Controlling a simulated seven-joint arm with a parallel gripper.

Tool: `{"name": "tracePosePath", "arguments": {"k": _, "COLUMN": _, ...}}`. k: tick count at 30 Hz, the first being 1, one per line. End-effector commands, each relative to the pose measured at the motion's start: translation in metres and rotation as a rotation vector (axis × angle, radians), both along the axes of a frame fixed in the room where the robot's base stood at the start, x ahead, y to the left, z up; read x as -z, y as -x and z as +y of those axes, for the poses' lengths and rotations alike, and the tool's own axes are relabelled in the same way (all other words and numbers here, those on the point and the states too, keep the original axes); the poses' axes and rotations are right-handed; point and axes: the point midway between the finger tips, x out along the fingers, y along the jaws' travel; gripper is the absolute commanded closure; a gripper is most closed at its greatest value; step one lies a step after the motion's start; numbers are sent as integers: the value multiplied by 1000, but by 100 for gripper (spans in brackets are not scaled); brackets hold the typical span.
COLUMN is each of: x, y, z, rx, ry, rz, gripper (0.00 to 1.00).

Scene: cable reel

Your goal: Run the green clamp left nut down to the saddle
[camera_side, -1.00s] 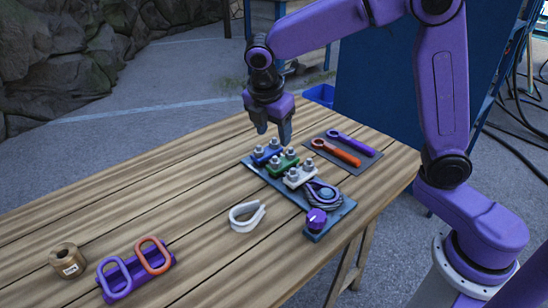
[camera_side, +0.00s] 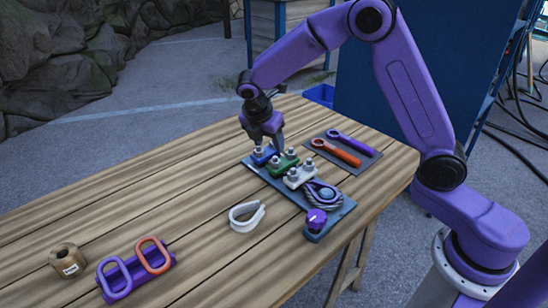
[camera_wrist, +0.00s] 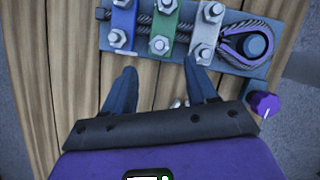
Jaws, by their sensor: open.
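The green clamp (camera_side: 282,166) sits between the blue clamp (camera_side: 262,157) and the white clamp (camera_side: 299,178) on the dark base plate. Its left nut (camera_side: 275,160) is on a stud at the plate's left edge; in the wrist view this nut (camera_wrist: 159,45) is the nearer of the green clamp's two. How far the nut stands above the saddle is too small to tell. My gripper (camera_side: 264,146) is over the blue and green clamps. In the wrist view its fingers (camera_wrist: 160,68) are apart and empty, with the green left nut just beyond the gap between the tips.
A grey cable loop (camera_side: 322,194) and a purple knob (camera_side: 316,218) are at the plate's right end. Orange (camera_side: 336,153) and purple (camera_side: 352,143) wrenches lie behind on a dark mat. A white loop (camera_side: 246,216) lies in front. The table's left middle is clear.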

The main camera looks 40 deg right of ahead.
Motion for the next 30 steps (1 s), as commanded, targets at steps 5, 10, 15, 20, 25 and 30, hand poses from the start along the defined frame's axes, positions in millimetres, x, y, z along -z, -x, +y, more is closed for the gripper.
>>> {"name": "tracePosePath", "arguments": {"k": 5, "x": 32, "y": -4, "z": -13, "rx": 2, "ry": 2, "rz": 4, "gripper": 43}}
{"name": "tracePosePath", "arguments": {"k": 10, "x": 57, "y": -7, "z": -23, "rx": 2, "ry": 1, "rz": 3, "gripper": 43}}
{"name": "tracePosePath", "arguments": {"k": 15, "x": 72, "y": -10, "z": -28, "rx": 0, "ry": 0, "rz": 1, "gripper": 43}}
{"name": "tracePosePath", "arguments": {"k": 20, "x": 77, "y": -11, "z": -30, "rx": 1, "ry": 0, "rz": 0, "gripper": 43}}
{"name": "tracePosePath", "arguments": {"k": 25, "x": 77, "y": -11, "z": -30, "rx": 1, "ry": 0, "rz": -1, "gripper": 43}}
{"name": "tracePosePath", "arguments": {"k": 30, "x": 77, "y": -11, "z": -30, "rx": 1, "ry": 0, "rz": -1, "gripper": 75}}
